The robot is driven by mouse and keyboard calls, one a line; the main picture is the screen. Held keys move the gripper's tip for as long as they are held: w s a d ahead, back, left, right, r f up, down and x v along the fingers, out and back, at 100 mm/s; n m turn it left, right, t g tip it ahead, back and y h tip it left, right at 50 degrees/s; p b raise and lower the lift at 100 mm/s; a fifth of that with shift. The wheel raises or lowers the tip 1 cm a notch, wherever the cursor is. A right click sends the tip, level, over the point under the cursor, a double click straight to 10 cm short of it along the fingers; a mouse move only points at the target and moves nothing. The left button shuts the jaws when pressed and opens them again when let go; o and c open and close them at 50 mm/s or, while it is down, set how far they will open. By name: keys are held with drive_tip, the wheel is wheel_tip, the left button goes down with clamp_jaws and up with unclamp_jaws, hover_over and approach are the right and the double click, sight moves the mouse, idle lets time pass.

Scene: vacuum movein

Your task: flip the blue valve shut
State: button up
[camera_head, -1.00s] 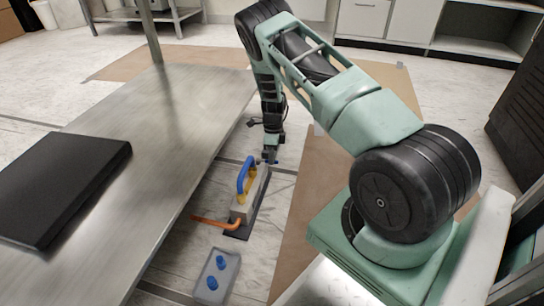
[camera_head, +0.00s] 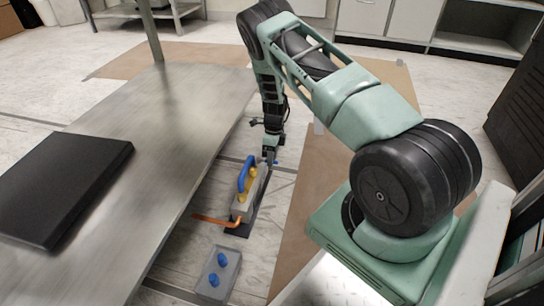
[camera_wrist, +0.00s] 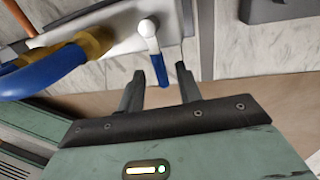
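The blue valve shows in the wrist view as a short lever with a white upper part and a blue tip (camera_wrist: 160,68), on a pale metal block. My gripper (camera_wrist: 160,84) is open, its two dark fingers apart on either side of the lever's tip. The lever's tip lies at or just beyond the fingertips, and I cannot tell whether they touch. In the head view my gripper (camera_head: 269,158) points down beside the far end of the block (camera_head: 244,208). The lever is too small to make out clearly there.
A blue hose (camera_head: 245,174) with brass fittings (camera_wrist: 94,42) arches over the block, close to my gripper. An orange pipe (camera_head: 212,219) sticks out left. A grey box (camera_head: 230,279) with blue knobs lies nearer. A metal table (camera_head: 150,130) stands left; brown floor covering lies right.

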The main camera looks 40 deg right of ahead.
drive_tip(key=w+d+r+p, duration=0.1)
drive_tip(key=d+r+p, duration=0.2)
drive_tip(key=r+p, duration=0.6)
wheel_tip(320, 180, up, 8)
drive_tip(key=shift+w+r, duration=0.1)
drive_tip(key=shift+w, duration=0.25)
drive_tip(key=s+a+r+n+t+h, duration=0.1)
drive_tip(key=s+a+r+n, duration=0.3)
drive_tip(key=a+r+n, duration=0.5)
drive_tip(key=s+a+r+n+t, duration=0.1)
drive_tip(key=s+a+r+n, duration=0.2)
drive_tip(key=a+r+n, duration=0.55)
drive_tip(key=s+a+r+n+g+p, duration=0.1)
drive_tip(key=s+a+r+n+p, duration=0.3)
drive_tip(key=s+a+r+n, duration=0.7)
drive_tip(key=s+a+r+n+p, duration=0.4)
drive_tip(key=s+a+r+n, duration=0.3)
drive_tip(key=s+a+n, duration=0.5)
wheel_tip(320, 180, up, 37)
drive_tip(key=a+m+p, duration=0.1)
drive_tip(key=m+p, duration=0.2)
drive_tip(key=p, duration=3.3)
drive_tip(key=shift+s+f+p, duration=0.15)
drive_tip(key=shift+p, duration=0.2)
